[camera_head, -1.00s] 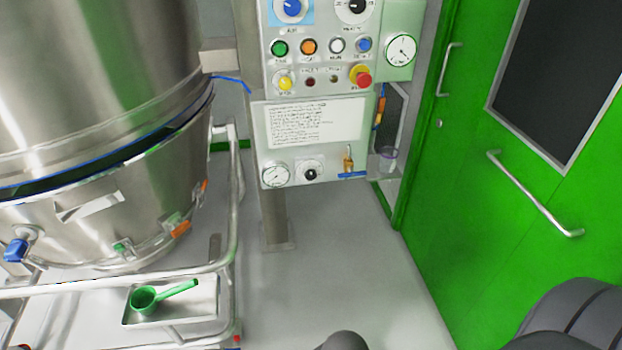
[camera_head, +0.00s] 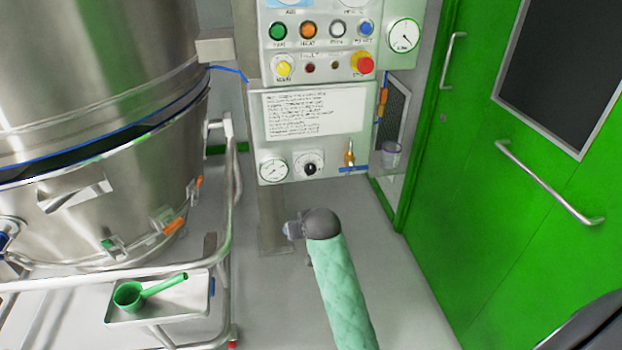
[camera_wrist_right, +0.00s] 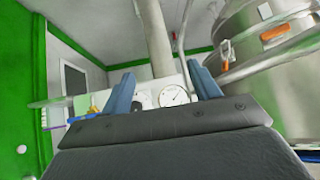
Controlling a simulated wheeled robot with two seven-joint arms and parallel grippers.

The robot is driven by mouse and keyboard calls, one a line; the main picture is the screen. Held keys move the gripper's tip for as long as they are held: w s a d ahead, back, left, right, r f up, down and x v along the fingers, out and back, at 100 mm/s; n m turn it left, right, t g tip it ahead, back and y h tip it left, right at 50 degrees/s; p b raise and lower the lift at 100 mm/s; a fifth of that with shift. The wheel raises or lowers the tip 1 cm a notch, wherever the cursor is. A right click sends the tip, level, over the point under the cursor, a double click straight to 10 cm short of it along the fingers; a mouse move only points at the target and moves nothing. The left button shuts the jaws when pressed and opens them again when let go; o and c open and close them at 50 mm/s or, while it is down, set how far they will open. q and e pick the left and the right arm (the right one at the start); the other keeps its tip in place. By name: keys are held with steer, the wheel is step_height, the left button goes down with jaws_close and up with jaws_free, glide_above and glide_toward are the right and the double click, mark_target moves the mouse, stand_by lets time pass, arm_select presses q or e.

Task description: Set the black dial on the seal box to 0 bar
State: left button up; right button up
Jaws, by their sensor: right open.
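The seal box (camera_head: 270,130) is a pale panel on a post, with a printed label. Its black dial (camera_head: 310,169) sits low on the front, on a round white scale, between a gauge (camera_head: 273,170) and a small brass valve with a blue handle (camera_head: 352,163). The dial's setting is too small to read. My right gripper (camera_head: 293,230) is below and in front of the box, apart from it, its fingers mostly hidden by my arm. In the right wrist view the blue fingers (camera_wrist_right: 160,70) are open and empty; the gauge (camera_wrist_right: 173,96) shows between them, the dial (camera_wrist_right: 143,100) partly hidden.
A steel vessel (camera_head: 100,90) on a railed trolley stands left, with a green scoop (camera_head: 128,294) on its tray (camera_head: 185,301). Buttons and a red emergency stop (camera_head: 362,64) are above the label. A green door (camera_head: 480,190) with a handle is right.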

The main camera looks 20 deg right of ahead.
steer(key=w+d+m+t+h, duration=0.1)
steer(key=w+d+t, duration=0.1)
steer(key=w+d, duration=0.4)
arm_select(q)
steer(key=w+d+f+t+h, duration=0.15)
steer(key=d+f, duration=0.25)
steer(key=f, duration=0.6)
arm_select(e)
steer(key=m+t+h, duration=0.3)
steer(key=t, duration=0.4)
glide_toward(311, 171)
steer(key=x, duration=0.2)
steer(key=shift+x, duration=3.7)
arm_select(q)
steer(key=w+r+t, duration=0.2)
steer(key=w+r, duration=0.1)
steer(key=shift+w+d+r+t, duration=0.15)
steer(key=shift+d+r+t, duration=0.05)
steer(key=shift+d+t, duration=0.15)
arm_select(e)
steer(key=c, duration=1)
